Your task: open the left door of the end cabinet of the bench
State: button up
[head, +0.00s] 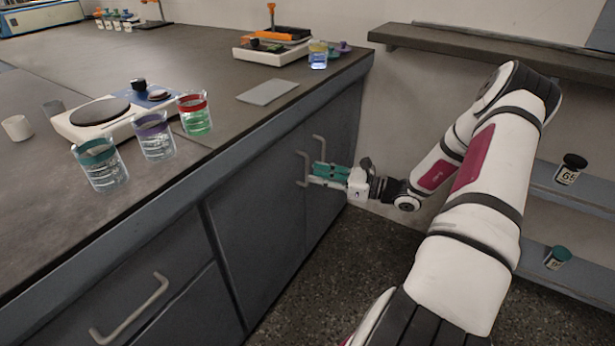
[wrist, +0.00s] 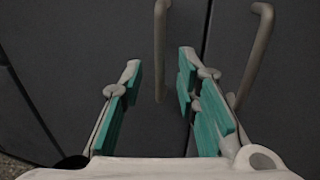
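The end cabinet has two dark grey doors, side by side, in the head view. The left door (head: 250,235) has a pale vertical bar handle (head: 303,167), which also shows in the wrist view (wrist: 160,45). The right door (head: 342,140) has a similar handle (head: 319,139), seen right of the seam in the wrist view (wrist: 260,50). Both doors look shut. My gripper (head: 313,174) is at the left door's handle. In the wrist view its teal-padded fingers (wrist: 159,75) are open, with that handle between them and a gap on each side. Contact is not visible.
The bench top (head: 225,170) above carries beakers, a hotplate (head: 100,112) and a balance (head: 262,50). A drawer handle (head: 130,310) sticks out at lower left. Shelves with jars (head: 570,168) stand at right. Dark speckled floor (head: 310,290) is clear before the cabinet.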

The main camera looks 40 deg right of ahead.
aim_at(308, 185)
jog(key=shift+b+x, duration=0.45)
jog(key=shift+x, duration=1.6)
jog(key=shift+c, duration=0.3)
grip_shut()
